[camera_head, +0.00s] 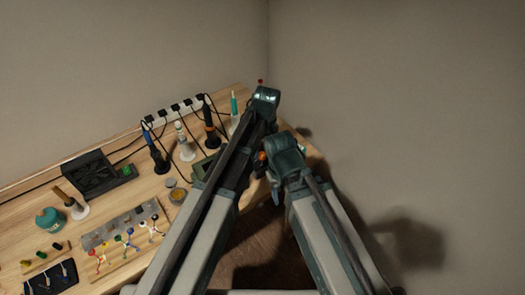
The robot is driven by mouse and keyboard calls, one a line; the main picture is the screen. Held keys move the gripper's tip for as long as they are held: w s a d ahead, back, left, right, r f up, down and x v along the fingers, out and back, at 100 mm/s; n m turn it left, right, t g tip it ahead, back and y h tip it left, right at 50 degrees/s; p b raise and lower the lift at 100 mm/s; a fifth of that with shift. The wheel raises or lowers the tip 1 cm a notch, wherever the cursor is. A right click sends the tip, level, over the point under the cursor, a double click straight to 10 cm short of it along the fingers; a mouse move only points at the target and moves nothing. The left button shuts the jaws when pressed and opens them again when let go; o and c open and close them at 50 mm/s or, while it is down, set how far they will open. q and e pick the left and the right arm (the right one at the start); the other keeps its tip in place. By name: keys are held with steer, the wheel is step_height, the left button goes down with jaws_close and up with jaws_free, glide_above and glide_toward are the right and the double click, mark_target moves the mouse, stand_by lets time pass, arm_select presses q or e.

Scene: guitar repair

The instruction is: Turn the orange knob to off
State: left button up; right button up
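A small orange round part (262,156) shows in the gap between my two arms, at the right end of the bench. It looks like the orange knob, but most of what surrounds it is hidden. My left arm reaches up across the bench and bends at its raised elbow. My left gripper (258,168) is low between the arms, close to the orange part in the picture. Its fingers are too dark and covered to tell open from shut, or whether they touch the knob. My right arm is folded beside it, and its gripper is hidden behind the arm.
The wooden bench (25,225) runs along the wall. A white power strip (172,116), soldering irons in stands, a black fan box (97,176), a teal jar (50,220) and a tray of colored figures fill its left and middle. The right wall is close to my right arm.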

arm_select(q)
steer(key=shift+o, duration=1.2)
steer(key=shift+r, duration=0.15)
step_height(320, 180, up, 14)
steer(key=p, duration=1.3)
steer(key=shift+w+d+f+p, duration=0.2)
steer(key=shift+d+f+p, duration=0.05)
steer(key=shift+d+p, duration=0.15)
steer(key=s+a+m+t, duration=0.1)
steer(key=s+a+m, duration=0.2)
steer(key=s+a, duration=0.45)
steer(key=s+a+m, duration=0.2)
steer(key=s+a, duration=0.3)
steer(key=a, duration=0.5)
steer(key=s+d+m+g, duration=0.1)
steer(key=s+d+m, duration=0.3)
steer(key=d, duration=0.7)
steer(key=shift+s+d+y, duration=0.15)
steer(key=shift+s+y, duration=0.15)
steer(key=shift+s, duration=0.4)
